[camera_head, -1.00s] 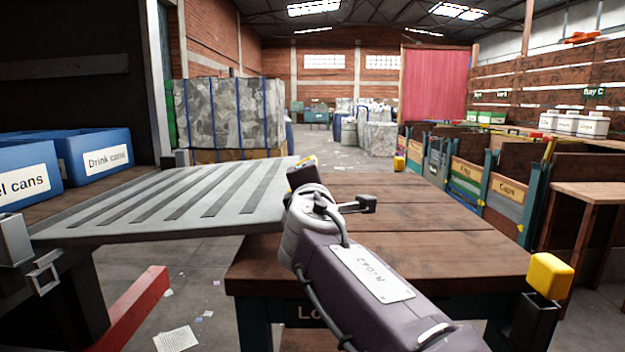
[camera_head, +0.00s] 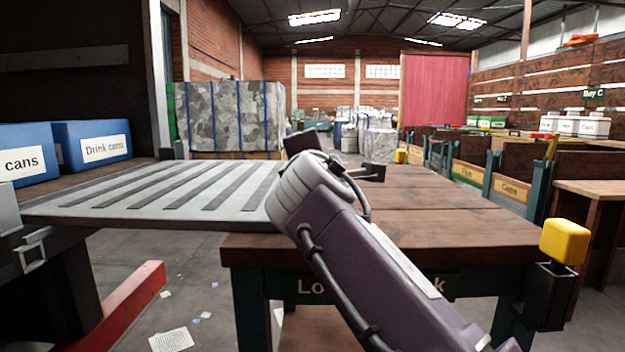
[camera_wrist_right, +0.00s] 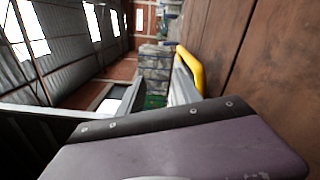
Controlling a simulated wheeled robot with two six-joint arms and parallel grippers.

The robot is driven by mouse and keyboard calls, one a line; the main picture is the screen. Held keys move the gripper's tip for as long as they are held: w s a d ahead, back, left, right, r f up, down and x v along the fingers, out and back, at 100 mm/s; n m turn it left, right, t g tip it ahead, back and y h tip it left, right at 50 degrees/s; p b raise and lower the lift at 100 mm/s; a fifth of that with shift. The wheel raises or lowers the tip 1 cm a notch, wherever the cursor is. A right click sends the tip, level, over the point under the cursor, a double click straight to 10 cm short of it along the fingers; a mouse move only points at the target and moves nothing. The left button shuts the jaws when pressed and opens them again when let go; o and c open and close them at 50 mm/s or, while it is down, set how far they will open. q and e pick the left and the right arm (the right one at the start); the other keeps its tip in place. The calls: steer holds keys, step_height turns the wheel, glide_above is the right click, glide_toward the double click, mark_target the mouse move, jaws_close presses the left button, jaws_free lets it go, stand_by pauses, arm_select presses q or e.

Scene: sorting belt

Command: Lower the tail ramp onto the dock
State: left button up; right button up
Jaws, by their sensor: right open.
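The tail ramp (camera_head: 165,197) is a grey plate with dark slots in the head view. It reaches out nearly level from the truck bed at left, and its right end is at the dock's left edge. My arm hides part of that end, so I cannot tell whether it touches. The dock (camera_head: 440,210) is a brown plank-topped table. My right gripper (camera_head: 337,158) is open beside the ramp's right end, over the dock. In the right wrist view a yellow bar (camera_wrist_right: 191,68) shows just beyond the open jaws. My left gripper is out of view.
Blue can bins (camera_head: 92,148) stand on the truck bed. A yellow-capped post (camera_head: 564,242) is at the dock's near right corner. A red beam (camera_head: 125,310) lies low at left. Labelled bins (camera_head: 511,190) line the right. The dock top is clear.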

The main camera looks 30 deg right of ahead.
steer(key=b+v, duration=0.4)
steer(key=v, duration=0.3)
steer(key=shift+b, duration=0.35)
stand_by(0.5)
